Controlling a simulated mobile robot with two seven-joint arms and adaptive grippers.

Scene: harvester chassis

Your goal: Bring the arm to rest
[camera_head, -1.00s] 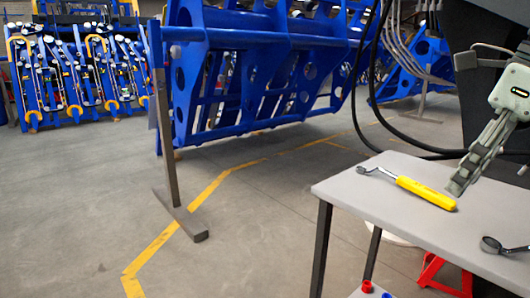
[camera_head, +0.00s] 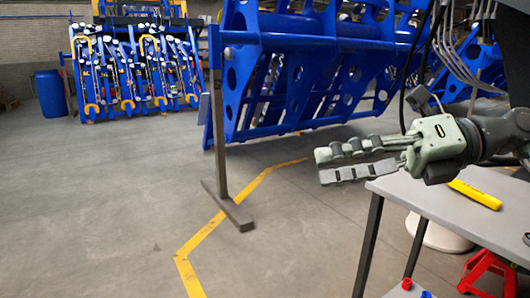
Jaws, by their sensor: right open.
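My right gripper (camera_head: 318,168) is in the head view at the right, coming in from the right edge. Its two grey fingers point left, lie roughly level, and have a narrow gap between them. It is open and empty, above and beyond the left end of the grey table (camera_head: 405,186). My right arm (camera_head: 495,135) reaches back to the right edge. My left gripper is not in view.
A yellow-handled tool (camera_head: 476,194) lies on the table, partly hidden. A blue harvester chassis (camera_head: 320,40) stands behind, with a metal post stand (camera_head: 220,150) before it. Blue racks (camera_head: 130,65) and a blue barrel (camera_head: 50,93) are at the back left. The floor at left is clear.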

